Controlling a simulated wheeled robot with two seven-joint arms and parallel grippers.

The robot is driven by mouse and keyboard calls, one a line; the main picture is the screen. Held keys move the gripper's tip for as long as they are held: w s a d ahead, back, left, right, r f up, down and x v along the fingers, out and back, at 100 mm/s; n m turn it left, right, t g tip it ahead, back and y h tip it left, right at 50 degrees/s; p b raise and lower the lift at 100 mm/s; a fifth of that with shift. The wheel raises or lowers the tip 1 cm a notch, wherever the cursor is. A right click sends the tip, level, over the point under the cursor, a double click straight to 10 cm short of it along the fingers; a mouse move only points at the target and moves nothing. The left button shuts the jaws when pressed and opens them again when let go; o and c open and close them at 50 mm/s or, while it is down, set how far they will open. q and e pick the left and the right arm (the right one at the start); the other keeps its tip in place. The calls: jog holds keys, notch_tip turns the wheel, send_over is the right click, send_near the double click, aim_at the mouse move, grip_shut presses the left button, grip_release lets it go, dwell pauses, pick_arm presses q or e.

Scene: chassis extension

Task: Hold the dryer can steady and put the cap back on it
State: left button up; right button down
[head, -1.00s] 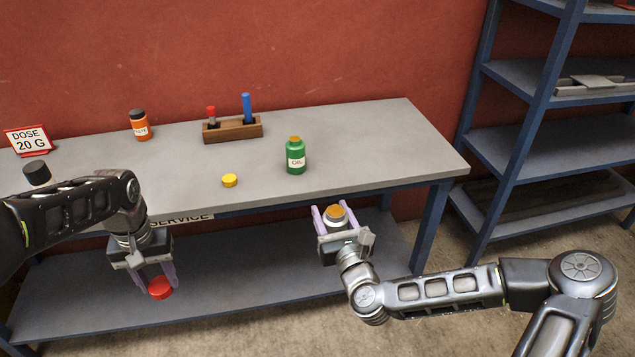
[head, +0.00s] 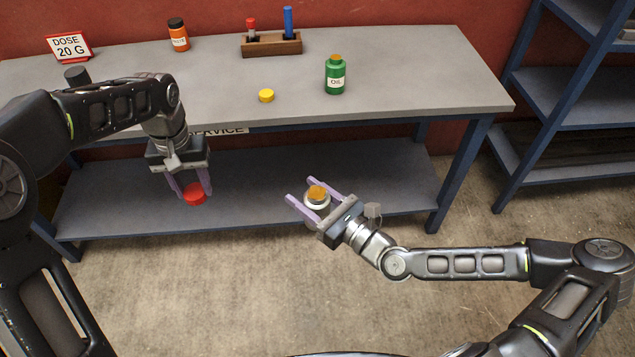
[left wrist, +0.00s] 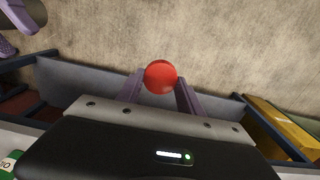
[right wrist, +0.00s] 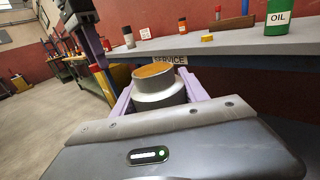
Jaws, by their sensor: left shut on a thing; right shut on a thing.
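The dryer can (head: 316,199) is a pale metal can with an orange-brown top face and no cap on it. My right gripper (head: 315,191) is shut on it and holds it in the air in front of the bench; the right wrist view shows the can (right wrist: 158,88) between the fingers, upright relative to them. The red cap (head: 195,194) is round, and my left gripper (head: 192,190) is shut on it, pointing down, to the left of the can and apart from it. The red cap (left wrist: 160,76) also shows between the fingertips in the left wrist view.
A lower shelf (head: 120,205) lies behind the grippers. Floor in front is clear.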

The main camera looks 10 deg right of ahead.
dwell(0.3)
pick_arm(q)
jog(key=d+r+m, duration=0.3)
jog(key=d, duration=1.1)
notch_tip(320, 180, up, 5)
send_over(317, 191)
jog(key=shift+w+d, duration=0.2)
jog(key=shift+w, duration=0.1)
jog(key=shift+s+r+n, duration=0.15)
jog(key=shift+r+n, duration=0.3)
jog(key=shift+n, duration=0.15)
jog(key=shift+s+a+n, duration=0.15)
jog(key=shift+n, duration=0.15)
jog(key=shift+a, duration=0.1)
jog(key=shift+f, duration=2)
